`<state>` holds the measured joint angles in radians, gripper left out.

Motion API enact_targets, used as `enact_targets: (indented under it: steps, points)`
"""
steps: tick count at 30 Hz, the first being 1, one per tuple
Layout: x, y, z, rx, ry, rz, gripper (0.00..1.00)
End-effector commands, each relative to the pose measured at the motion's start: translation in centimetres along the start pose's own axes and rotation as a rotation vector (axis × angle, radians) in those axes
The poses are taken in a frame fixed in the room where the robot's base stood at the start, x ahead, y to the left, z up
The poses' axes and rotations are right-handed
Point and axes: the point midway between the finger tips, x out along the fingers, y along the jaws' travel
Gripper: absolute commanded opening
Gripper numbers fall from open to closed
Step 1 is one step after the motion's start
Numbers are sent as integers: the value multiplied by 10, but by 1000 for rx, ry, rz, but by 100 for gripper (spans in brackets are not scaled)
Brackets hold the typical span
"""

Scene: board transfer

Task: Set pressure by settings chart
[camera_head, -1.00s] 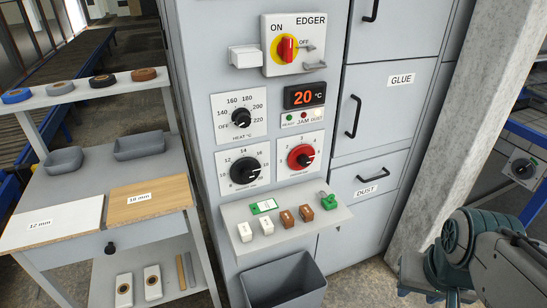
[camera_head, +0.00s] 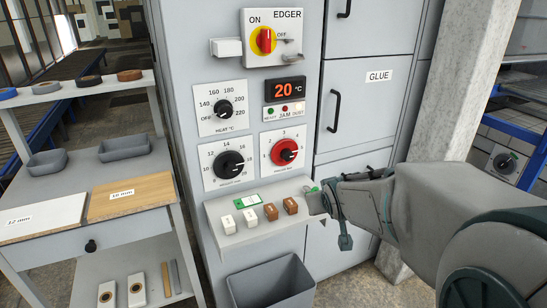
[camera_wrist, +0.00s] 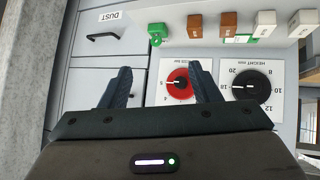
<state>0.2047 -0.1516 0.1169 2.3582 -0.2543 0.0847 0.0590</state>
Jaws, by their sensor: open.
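The red dial (camera_head: 285,152) with a black pointer knob is on the grey edger cabinet; its small caption is too blurred to read surely. In the wrist view the red dial (camera_wrist: 178,84) appears upside down between my open fingers, beyond their tips. My gripper (camera_head: 325,205) is empty at the right end of the small ledge, apart from the dial. The black height dial (camera_head: 230,164) is left of the red one, pointing near 18. A green-edged white card (camera_head: 248,201) lies on the ledge, its text unreadable. I see no chart I can read.
The ledge (camera_head: 222,240) holds two white and two brown blocks and a green item partly behind my gripper. A grey bin (camera_head: 270,285) stands below. The heat dial (camera_head: 223,108), a 20 °C display (camera_head: 286,90) and the edger switch (camera_head: 265,40) are above.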

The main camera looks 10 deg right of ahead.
Motion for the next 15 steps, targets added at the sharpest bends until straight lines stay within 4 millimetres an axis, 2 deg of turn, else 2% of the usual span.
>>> enact_targets:
  steps: [1,6,10,15]
  points:
    - [30,0,0,-14,66,-6,57]
    - [88,-4,-29,-60,323,-63,57]
    - [118,-6,-44,-71,506,-123,57]
    - [135,-8,-54,-68,679,-190,57]
